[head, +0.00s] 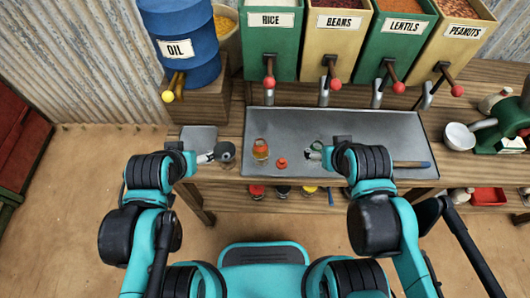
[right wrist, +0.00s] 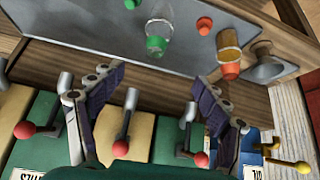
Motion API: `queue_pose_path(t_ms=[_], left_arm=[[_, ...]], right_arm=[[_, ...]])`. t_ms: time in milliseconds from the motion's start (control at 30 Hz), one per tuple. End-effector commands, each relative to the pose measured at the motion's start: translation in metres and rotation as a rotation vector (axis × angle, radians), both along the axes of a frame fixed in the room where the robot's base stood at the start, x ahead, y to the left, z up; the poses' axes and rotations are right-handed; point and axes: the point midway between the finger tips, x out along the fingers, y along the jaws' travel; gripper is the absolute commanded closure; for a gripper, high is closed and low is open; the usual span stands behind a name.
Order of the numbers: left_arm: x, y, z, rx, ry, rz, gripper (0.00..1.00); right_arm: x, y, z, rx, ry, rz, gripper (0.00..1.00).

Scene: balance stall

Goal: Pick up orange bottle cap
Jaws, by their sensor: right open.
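A small loose orange-red cap (head: 281,163) lies on the grey metal tray (head: 375,135), right of a glass jar with an orange top (head: 261,149). In the right wrist view, the loose cap (right wrist: 204,25) lies beside the orange-topped jar (right wrist: 229,50), beyond my fingers. My right gripper (head: 318,152) is open and empty, to the right of the cap in the head view; its fingers spread wide in the wrist view (right wrist: 158,76). My left gripper (head: 208,156) is left of the jar, close to a grey funnel (head: 226,152); its finger opening is unclear.
A green-topped jar (right wrist: 158,38) and a green cap (right wrist: 131,4) show near my right gripper. Dispensers with red-knobbed levers (head: 330,62) and a blue oil barrel (head: 185,45) stand behind. A white bowl (head: 460,136) is at right.

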Motion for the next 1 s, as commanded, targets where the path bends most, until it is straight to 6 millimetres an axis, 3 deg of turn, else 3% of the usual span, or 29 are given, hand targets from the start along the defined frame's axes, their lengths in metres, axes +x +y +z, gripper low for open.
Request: queue_pose_path(t_ms=[33, 67, 267, 500, 700, 833, 1000], left_arm=[[0.000, 0.000, 0.000, 0.000, 0.000, 0.000, 0.30], [0.000, 0.000, 0.000, 0.000, 0.000, 0.000, 0.30], [0.000, 0.000, 0.002, 0.000, 0.000, 0.000, 0.30], [0.000, 0.000, 0.003, 0.000, 0.000, 0.000, 0.30], [0.000, 0.000, 0.004, 0.000, 0.000, 0.000, 0.30], [0.000, 0.000, 0.005, 0.000, 0.000, 0.000, 0.30], [0.000, 0.000, 0.001, 0.000, 0.000, 0.000, 0.30]], right_arm=[[0.004, 0.003, 0.000, -0.020, 0.014, 0.037, 0.47], [0.006, 0.004, 0.000, -0.039, 0.027, 0.070, 0.54], [0.035, 0.027, -0.015, -0.232, 0.167, 0.466, 0.54], [0.068, 0.063, -0.060, -0.435, 0.331, 1.068, 0.54], [0.082, 0.089, -0.104, -0.520, 0.409, 1.502, 0.54], [0.084, 0.098, -0.122, -0.539, 0.429, 1.664, 0.54], [0.084, 0.101, -0.137, -0.546, 0.435, 1.731, 0.54]])
